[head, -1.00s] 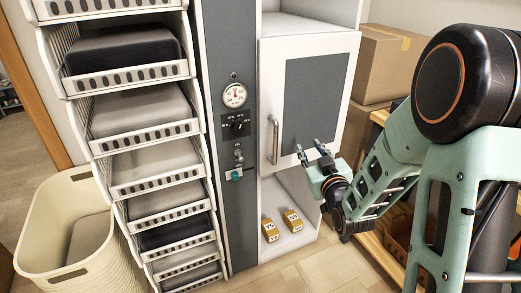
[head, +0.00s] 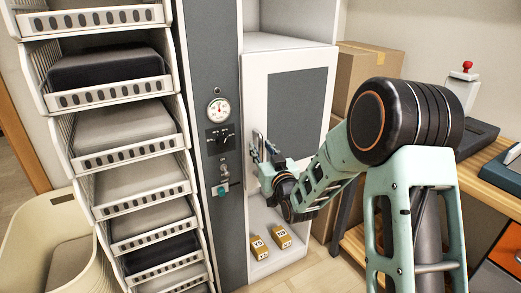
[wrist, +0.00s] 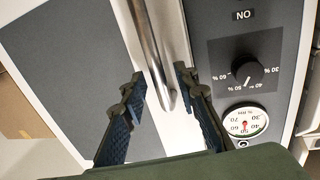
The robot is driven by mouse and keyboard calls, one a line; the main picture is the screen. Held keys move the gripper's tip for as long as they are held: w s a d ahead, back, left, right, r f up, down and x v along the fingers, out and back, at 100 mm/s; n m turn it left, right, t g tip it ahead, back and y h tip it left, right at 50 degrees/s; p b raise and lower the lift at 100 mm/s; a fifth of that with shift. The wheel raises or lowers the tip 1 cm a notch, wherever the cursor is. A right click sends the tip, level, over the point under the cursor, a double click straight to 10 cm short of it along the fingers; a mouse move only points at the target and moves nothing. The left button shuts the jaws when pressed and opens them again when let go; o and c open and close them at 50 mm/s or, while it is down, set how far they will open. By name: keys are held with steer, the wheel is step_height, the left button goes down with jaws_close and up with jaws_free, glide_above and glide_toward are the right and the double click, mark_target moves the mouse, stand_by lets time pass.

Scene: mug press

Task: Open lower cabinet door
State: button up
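The cabinet door (head: 257,92) is white with a grey panel and looks shut. Its upright metal bar handle runs along the left edge, mostly behind my gripper (head: 263,151) in the head view. In the wrist view the handle (wrist: 147,42) reaches down between the two fingertips of my gripper (wrist: 160,85). The fingers are spread apart, with a gap on each side of the bar. I cannot tell how deep the bar sits between them.
Left of the door is a grey panel with a gauge (head: 219,109) and a dial (head: 221,138). Small yellow boxes (head: 258,247) stand on the open shelf below the door. Stacked trays (head: 122,156) fill the left. Cardboard boxes (head: 362,68) and a workbench (head: 497,180) are at right.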

steer(key=shift+w+a, duration=0.25)
steer(key=shift+w, duration=0.15)
jaws_close()
